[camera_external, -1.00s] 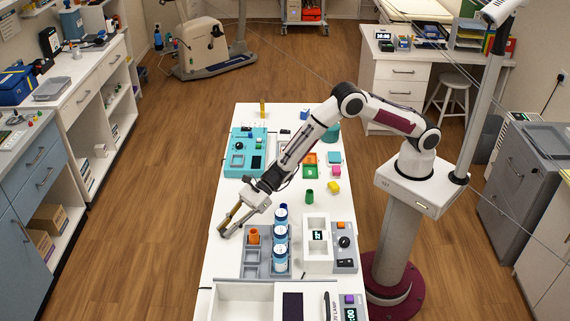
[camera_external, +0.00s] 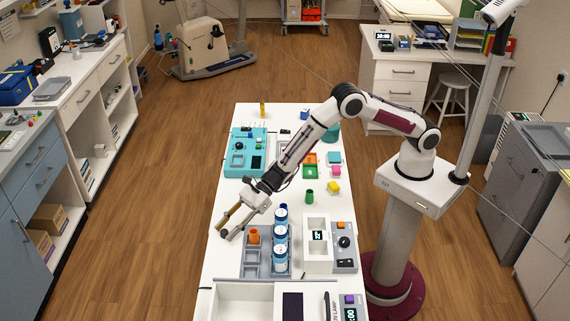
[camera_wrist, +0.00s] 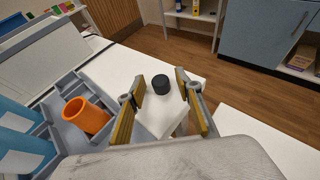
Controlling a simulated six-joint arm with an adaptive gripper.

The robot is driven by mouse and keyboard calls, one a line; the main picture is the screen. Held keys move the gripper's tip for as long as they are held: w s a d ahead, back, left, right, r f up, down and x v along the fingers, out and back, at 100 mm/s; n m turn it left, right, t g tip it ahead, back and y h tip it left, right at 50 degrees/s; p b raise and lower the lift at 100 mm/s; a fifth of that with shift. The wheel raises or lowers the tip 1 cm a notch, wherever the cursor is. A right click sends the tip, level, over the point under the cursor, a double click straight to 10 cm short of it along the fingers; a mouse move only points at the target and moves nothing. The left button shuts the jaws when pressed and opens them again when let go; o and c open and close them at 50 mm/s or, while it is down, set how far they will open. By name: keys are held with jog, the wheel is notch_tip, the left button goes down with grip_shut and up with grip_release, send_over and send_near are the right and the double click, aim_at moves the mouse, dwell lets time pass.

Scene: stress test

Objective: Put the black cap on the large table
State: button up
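The black cap (camera_wrist: 160,84) is a short dark cylinder in the wrist view. It stands upright on a white surface, between and slightly beyond my fingertips, with a gap on each side. My gripper (camera_wrist: 160,88) is open, its two yellow-padded fingers apart and not touching the cap. In the external view my gripper (camera_external: 225,233) is low over the left edge of the long white table (camera_external: 222,262).
A grey tray holds an orange cup (camera_wrist: 87,115) and blue-labelled bottles (camera_external: 280,259), close to the right of my gripper in the external view. Wooden floor (camera_wrist: 245,90) lies beyond the table edge.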

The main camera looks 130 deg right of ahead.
jog(key=shift+s, duration=0.1)
jog(key=shift+v, duration=1.15)
jog(key=shift+d+f+v, duration=0.1)
jog(key=shift+d+v, duration=0.1)
jog(key=shift+v, duration=1.1)
jog(key=shift+d+f+v, duration=0.1)
jog(key=shift+d+v, duration=0.1)
jog(key=shift+v, duration=1.15)
jog(key=shift+s, duration=0.1)
jog(key=shift+o, duration=0.5)
jog(key=shift+d, duration=0.1)
jog(key=shift+w+d+r+n+g+y, duration=0.15)
jog(key=shift+w+d+n+g+y, duration=0.1)
jog(key=shift+d+n+y, duration=0.25)
jog(key=shift+w+d+r+n+g+y, duration=0.1)
jog(key=shift+d+r+n+g+y, duration=0.15)
jog(key=shift+n+y, duration=0.4)
